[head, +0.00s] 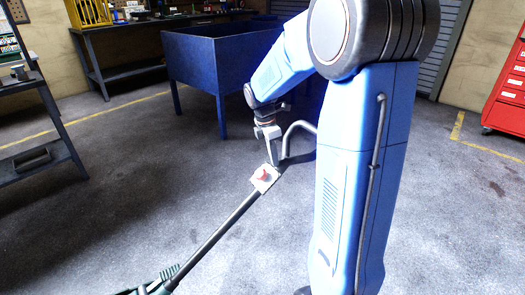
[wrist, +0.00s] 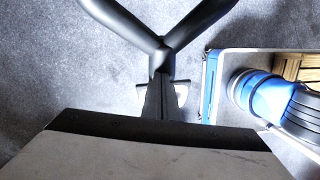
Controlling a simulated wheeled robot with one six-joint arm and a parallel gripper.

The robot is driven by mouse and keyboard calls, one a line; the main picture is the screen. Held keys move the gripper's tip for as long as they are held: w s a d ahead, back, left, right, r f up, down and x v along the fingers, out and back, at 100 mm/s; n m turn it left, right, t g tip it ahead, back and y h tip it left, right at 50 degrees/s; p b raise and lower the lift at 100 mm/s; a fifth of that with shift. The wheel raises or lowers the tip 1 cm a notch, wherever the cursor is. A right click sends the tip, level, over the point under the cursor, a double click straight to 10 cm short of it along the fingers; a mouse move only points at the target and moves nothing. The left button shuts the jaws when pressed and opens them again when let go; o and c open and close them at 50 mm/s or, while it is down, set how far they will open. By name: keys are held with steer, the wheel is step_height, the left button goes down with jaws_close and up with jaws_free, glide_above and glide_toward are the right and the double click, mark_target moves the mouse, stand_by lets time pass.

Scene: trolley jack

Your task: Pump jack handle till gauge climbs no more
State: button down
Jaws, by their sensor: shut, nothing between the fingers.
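The jack handle (head: 217,236) is a long dark bar that slants up from the green jack (head: 160,283) at the lower left edge of the head view. Its upper end forks into a grey loop (head: 290,132), seen as a Y in the wrist view (wrist: 162,45). A small white plate with a red part (head: 264,177), perhaps the gauge, sits on the bar; no reading is legible. My gripper (head: 272,158) is shut and empty at the fork. In the wrist view its fingers (wrist: 160,98) overlap the stem; contact cannot be told. Most of the jack is out of view.
A blue open bin on legs (head: 205,60) stands behind my arm. A workbench (head: 130,72) is at the back left, a dark shelf rack (head: 40,165) at the left, and a red tool cabinet (head: 508,90) at the right. The floor around the handle is clear.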

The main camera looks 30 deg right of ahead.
mark_target(287, 149)
steer(key=d+f+y, duration=0.2)
steer(key=d+f, duration=0.6)
steer(key=f, duration=0.4)
steer(key=shift+w+d+f, duration=0.2)
steer(key=shift+d+f, duration=0.05)
steer(key=shift+d, duration=0.1)
steer(key=r, duration=0.4)
steer(key=w+a+r, duration=0.1)
steer(key=r, duration=0.4)
steer(key=w+r, duration=0.1)
steer(key=r, duration=0.3)
steer(key=shift+a+r, duration=0.2)
steer(key=shift+r, duration=0.05)
steer(key=shift+s, duration=0.1)
stand_by(0.4)
